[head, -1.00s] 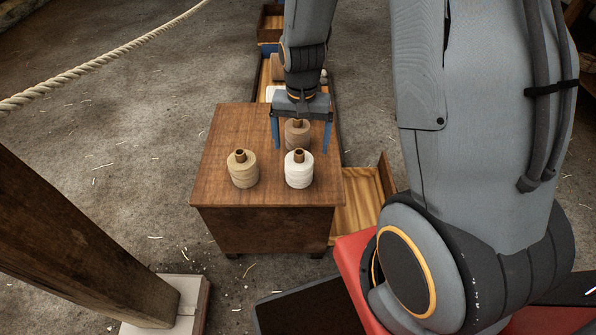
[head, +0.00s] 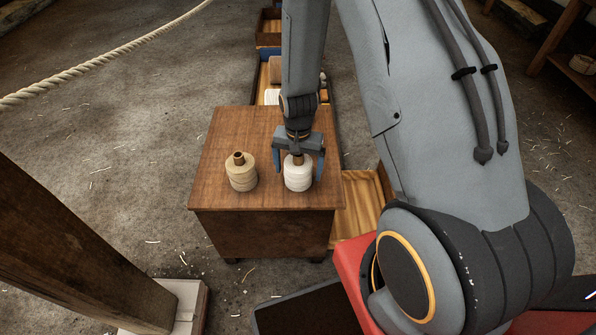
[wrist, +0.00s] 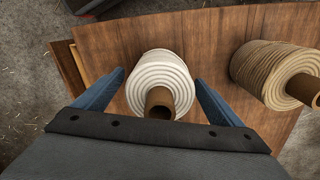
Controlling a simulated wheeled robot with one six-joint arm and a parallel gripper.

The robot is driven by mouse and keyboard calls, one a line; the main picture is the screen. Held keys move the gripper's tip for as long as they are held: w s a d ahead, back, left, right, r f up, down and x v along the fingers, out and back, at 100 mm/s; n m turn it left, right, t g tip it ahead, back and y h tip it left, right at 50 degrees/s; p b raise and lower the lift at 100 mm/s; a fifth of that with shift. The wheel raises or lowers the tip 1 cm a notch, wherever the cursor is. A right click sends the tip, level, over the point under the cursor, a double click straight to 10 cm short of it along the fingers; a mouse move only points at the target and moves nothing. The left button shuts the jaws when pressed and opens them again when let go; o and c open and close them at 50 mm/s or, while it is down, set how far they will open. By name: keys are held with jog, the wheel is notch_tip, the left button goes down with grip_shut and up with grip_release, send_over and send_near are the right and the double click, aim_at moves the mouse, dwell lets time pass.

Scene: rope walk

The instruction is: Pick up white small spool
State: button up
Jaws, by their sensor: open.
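The white small spool (head: 298,178) stands upright on the wooden chest top, near its front right. Its brown core sticks up from the white thread. My gripper (head: 299,176) is over it, pointing down, with its two blue fingers apart. In the wrist view the white spool (wrist: 159,82) lies between the open fingers of my gripper (wrist: 160,92), with a gap showing on each side. I cannot tell whether the fingertips reach down beside the thread. The brown spool seen earlier behind it is hidden by my gripper.
A beige spool (head: 241,173) stands to the left on the chest (head: 225,145); it shows at the right in the wrist view (wrist: 272,72). Open wooden trays (head: 362,207) lie right of and behind the chest. A rope (head: 105,68) hangs at the upper left, above a wooden post (head: 75,255).

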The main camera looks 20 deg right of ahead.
jog(key=shift+f, duration=0.25)
jog(key=c, duration=1.4)
jog(key=shift+o, duration=0.2)
jog(key=shift+r, duration=0.15)
